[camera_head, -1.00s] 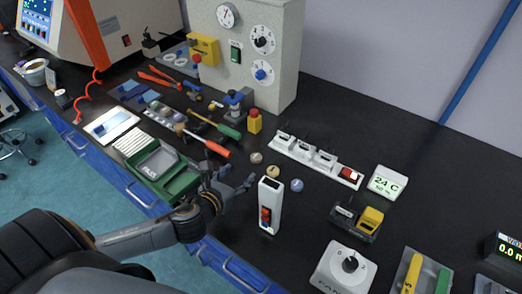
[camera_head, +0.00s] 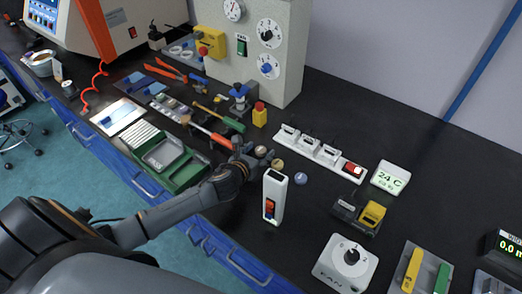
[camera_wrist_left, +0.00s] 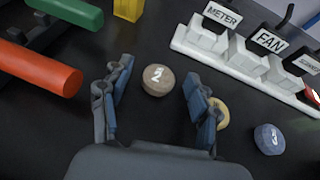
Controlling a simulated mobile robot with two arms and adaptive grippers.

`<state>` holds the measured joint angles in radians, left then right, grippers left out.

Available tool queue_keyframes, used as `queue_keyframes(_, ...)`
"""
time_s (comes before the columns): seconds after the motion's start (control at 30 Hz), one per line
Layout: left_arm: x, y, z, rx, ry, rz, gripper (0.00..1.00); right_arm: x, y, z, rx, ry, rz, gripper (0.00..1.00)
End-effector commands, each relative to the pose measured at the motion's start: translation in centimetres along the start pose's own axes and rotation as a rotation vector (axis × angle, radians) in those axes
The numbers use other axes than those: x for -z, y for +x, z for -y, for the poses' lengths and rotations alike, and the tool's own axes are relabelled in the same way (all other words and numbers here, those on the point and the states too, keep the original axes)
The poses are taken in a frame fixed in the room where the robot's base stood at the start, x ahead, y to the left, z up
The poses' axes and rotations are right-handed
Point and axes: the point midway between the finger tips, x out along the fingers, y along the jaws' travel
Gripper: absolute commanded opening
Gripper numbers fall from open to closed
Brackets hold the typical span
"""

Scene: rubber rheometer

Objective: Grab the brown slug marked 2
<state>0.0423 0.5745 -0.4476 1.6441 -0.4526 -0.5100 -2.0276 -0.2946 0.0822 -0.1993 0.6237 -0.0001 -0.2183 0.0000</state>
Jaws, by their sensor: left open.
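The brown slug marked 2 (camera_wrist_left: 157,79) lies on the black bench. In the left wrist view it sits between the fingertips, slightly beyond them, with a visible gap to each finger. It also shows in the head view (camera_head: 261,151), close beside the fingers. My left gripper (camera_wrist_left: 158,94) is open and empty, low over the bench; it also shows in the head view (camera_head: 256,157). A yellowish slug (camera_wrist_left: 222,113) is partly hidden behind the right-hand finger. A blue slug (camera_wrist_left: 269,139) lies farther right. My right gripper is not seen.
A red-handled tool (camera_wrist_left: 40,68) and a green-handled tool (camera_wrist_left: 65,10) lie left of the slug. A white switch strip (camera_head: 320,152) stands behind. A white handheld device (camera_head: 274,196) stands upright in front. A green tray (camera_head: 178,172) lies left of my gripper.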

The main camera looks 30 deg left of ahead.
Motion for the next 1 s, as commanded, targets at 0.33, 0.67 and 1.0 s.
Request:
queue_keyframes(0.33,0.1,0.1,0.0,0.0,0.001,-0.001,0.39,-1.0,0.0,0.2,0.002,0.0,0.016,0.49)
queue_keyframes(0.67,0.1,0.1,0.0,0.0,0.001,-0.001,0.15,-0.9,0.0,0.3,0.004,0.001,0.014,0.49)
queue_keyframes(1.0,-1.8,-0.6,0.0,0.002,0.005,0.003,0.15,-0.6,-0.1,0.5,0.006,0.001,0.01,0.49)
